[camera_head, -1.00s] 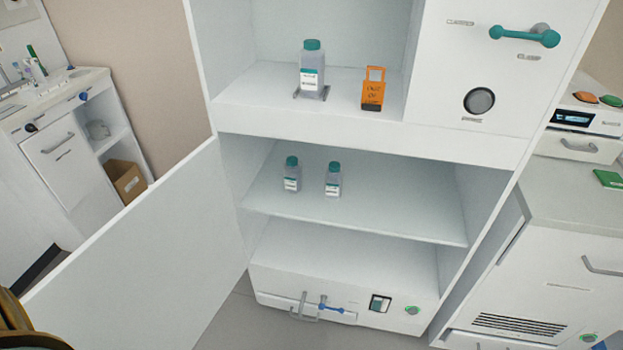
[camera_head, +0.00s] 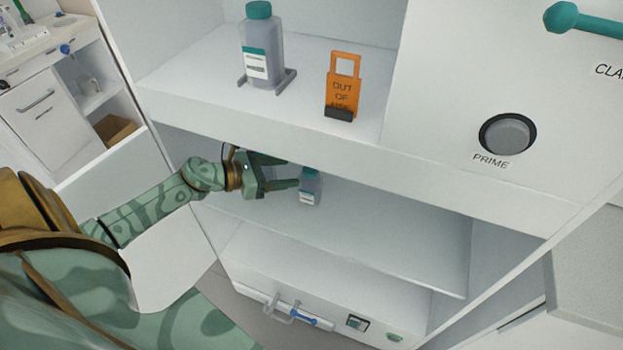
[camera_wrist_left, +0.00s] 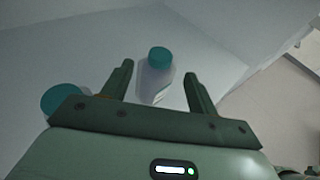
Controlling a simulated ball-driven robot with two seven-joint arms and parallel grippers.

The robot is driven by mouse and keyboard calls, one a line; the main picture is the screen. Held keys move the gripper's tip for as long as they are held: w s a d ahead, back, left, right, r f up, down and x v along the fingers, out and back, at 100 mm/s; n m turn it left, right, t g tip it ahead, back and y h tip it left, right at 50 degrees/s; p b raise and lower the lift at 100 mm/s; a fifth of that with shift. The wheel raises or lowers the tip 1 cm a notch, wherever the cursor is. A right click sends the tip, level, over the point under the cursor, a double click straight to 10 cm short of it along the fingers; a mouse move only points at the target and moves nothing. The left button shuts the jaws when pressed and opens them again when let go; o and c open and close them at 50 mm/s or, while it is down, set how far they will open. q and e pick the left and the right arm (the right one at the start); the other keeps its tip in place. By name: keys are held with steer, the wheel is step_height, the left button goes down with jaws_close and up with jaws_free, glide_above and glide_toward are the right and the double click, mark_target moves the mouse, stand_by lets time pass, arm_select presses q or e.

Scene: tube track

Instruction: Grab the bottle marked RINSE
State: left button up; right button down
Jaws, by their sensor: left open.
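Two small grey bottles with teal caps and white labels belong to the middle shelf; I cannot read their labels, so I cannot tell which is RINSE. The right one (camera_head: 311,188) stands upright by my left gripper's fingertips. My left gripper (camera_head: 292,173) is open, reaching in under the upper shelf. In the left wrist view this bottle (camera_wrist_left: 155,82) shows between the open fingers, with no visible contact. The other bottle (camera_wrist_left: 62,100) shows mostly as a teal cap at lower left there; in the head view my gripper hides it. My right gripper is not in view.
A larger bottle (camera_head: 262,50) stands in a holder on the upper shelf (camera_head: 200,90), beside an orange OUT OF USE tag (camera_head: 343,85). The upper shelf's edge lies just above my left gripper. The open cabinet door (camera_head: 165,255) is at left. The middle shelf's right part (camera_head: 400,230) is clear.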

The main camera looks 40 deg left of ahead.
mark_target(310, 170)
arm_select(q)
steer(key=b+x, duration=0.1)
steer(key=x, duration=0.6)
steer(key=shift+w+d+f, duration=0.15)
steer(key=shift+w, duration=0.05)
jaws_close()
